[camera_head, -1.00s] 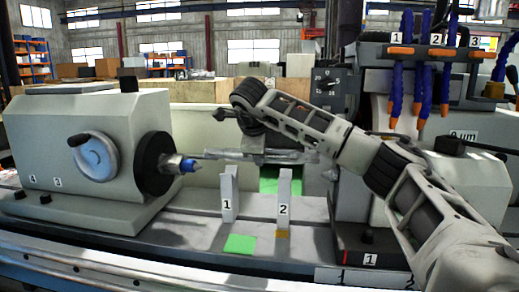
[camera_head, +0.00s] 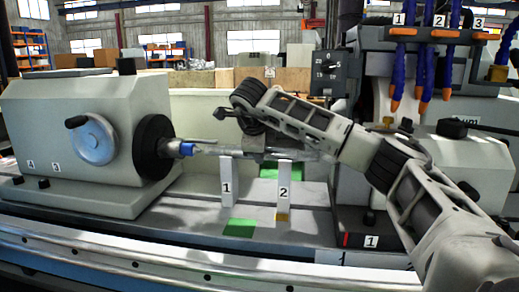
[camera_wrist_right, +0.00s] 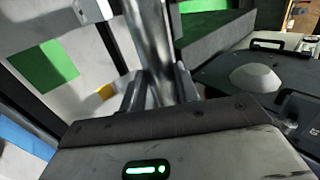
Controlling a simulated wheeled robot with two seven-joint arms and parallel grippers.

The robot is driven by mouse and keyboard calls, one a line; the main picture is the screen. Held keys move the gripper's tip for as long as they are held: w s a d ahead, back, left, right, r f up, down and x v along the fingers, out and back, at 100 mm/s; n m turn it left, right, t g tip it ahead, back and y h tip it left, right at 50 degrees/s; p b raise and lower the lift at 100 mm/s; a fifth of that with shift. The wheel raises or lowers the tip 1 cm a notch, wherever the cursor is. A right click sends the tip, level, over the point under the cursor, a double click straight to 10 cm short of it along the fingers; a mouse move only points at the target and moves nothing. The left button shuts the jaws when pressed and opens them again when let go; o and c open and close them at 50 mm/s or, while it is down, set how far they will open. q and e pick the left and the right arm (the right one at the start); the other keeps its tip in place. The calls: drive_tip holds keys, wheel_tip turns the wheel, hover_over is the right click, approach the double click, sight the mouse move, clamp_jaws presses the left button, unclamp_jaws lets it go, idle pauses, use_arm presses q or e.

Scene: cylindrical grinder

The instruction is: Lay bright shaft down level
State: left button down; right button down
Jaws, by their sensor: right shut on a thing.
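The bright shaft (camera_head: 312,155) is a shiny metal bar. In the head view it lies nearly level across the tops of upright rest 1 (camera_head: 227,185) and upright rest 2 (camera_head: 283,186); I cannot tell whether it touches them. Its left end is close to the blue-ringed centre (camera_head: 186,149). My right gripper (camera_head: 264,150) reaches down on the shaft from behind, and its fingers are mostly hidden there. In the right wrist view the shaft (camera_wrist_right: 150,45) runs between the fingers of my right gripper (camera_wrist_right: 157,88), which are shut on it. My left gripper is not in view.
The grey headstock (camera_head: 75,125) with a handwheel stands at left. Green patches (camera_head: 239,228) mark the bed. Blue hoses (camera_head: 428,75) hang at upper right above the wheel housing. The bed in front of the rests is clear.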

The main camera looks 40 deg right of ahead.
drive_tip(key=shift+w+r, duration=0.1)
drive_tip(key=shift+r, duration=0.25)
drive_tip(key=c, duration=0.9)
unclamp_jaws()
drive_tip(key=shift+c, duration=0.2)
drive_tip(key=shift+s+f, duration=0.2)
drive_tip(key=shift+f, duration=0.25)
drive_tip(key=v, duration=1.6)
drive_tip(key=shift+r, duration=0.3)
drive_tip(key=shift+w+a, duration=0.1)
drive_tip(key=shift+a, duration=0.05)
